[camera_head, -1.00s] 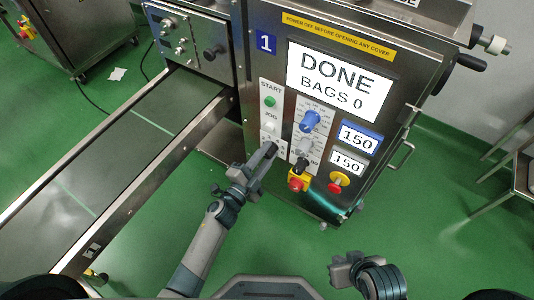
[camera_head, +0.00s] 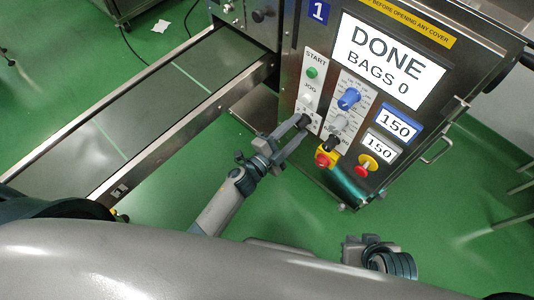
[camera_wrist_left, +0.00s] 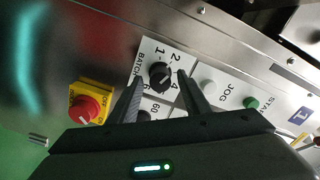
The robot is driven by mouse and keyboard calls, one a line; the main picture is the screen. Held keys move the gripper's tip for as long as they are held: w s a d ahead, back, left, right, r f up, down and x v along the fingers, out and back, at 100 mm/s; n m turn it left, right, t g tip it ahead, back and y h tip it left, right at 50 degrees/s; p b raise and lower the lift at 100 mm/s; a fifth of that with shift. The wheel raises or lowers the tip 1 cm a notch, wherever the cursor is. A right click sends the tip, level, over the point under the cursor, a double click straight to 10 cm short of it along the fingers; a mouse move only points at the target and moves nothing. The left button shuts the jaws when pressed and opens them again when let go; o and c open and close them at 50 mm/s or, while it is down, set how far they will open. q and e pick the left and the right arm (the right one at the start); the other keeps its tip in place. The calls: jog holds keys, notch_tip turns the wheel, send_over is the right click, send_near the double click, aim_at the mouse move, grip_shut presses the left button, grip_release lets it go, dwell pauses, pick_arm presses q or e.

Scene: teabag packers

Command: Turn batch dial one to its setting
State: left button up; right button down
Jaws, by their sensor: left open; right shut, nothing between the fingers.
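The batch dial, a black knob (camera_wrist_left: 160,75), sits on a white plate marked BATCH with numbers around it, in the left wrist view. In the head view the dial (camera_head: 303,121) is at the lower left of the machine's control panel, partly hidden by a finger. My left gripper (camera_wrist_left: 160,82) is open, with one finger on each side of the dial in the wrist view. I cannot tell if either finger touches it. The gripper (camera_head: 299,129) also shows in the head view. My right gripper (camera_head: 355,248) is shut and empty, low and away from the panel.
The screen (camera_head: 388,62) reads DONE, BAGS 0. A conveyor (camera_head: 150,105) runs along the left.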

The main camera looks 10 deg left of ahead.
pick_arm(q)
jog(key=v, duration=1.5)
jog(key=shift+s+a, duration=0.2)
jog(key=shift+s, duration=0.1)
